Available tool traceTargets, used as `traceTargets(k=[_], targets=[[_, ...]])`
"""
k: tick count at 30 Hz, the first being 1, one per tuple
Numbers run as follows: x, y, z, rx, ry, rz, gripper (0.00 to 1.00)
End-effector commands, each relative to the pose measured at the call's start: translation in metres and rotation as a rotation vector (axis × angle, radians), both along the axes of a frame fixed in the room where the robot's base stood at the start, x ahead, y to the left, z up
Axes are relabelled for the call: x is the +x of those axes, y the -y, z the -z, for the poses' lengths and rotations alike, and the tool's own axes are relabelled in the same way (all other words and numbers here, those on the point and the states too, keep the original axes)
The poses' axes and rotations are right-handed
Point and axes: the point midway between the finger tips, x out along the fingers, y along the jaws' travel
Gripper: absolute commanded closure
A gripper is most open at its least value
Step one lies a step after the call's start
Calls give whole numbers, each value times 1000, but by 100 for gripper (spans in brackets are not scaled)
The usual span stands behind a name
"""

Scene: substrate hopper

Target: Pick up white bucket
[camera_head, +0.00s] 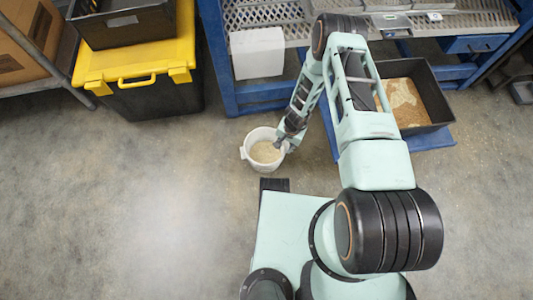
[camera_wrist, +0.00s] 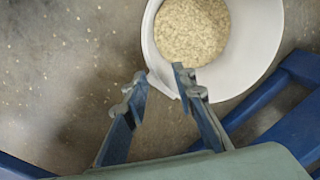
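The white bucket (camera_head: 258,168) stands upright on the concrete floor, with pale grainy substrate (camera_head: 265,152) inside. In the wrist view the bucket (camera_wrist: 250,55) fills the upper right, and its near rim reaches the space around my fingertips. My gripper (camera_wrist: 159,76) is open, with a clear gap between its two fingers. The right fingertip overlaps the bucket's edge, and the left one is just outside it. I cannot tell whether either finger touches. In the head view my gripper (camera_head: 284,144) is at the bucket's right rim, and its fingers are hard to make out.
A blue metal bench (camera_head: 265,97) with a perforated top stands behind the bucket, with a white panel (camera_head: 257,54) on its front. A black tray (camera_head: 432,92) of brown material is at right. A black bin with a yellow lid (camera_head: 137,62) is at left. Floor at left is clear.

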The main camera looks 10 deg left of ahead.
Motion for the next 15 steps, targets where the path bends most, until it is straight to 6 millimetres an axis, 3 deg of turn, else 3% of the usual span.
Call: traceTargets(k=[8, 15], targets=[[-2, -1, 21, 0, 0, -1, 75], [-10, -2, 57, -1, 0, -1, 75]])
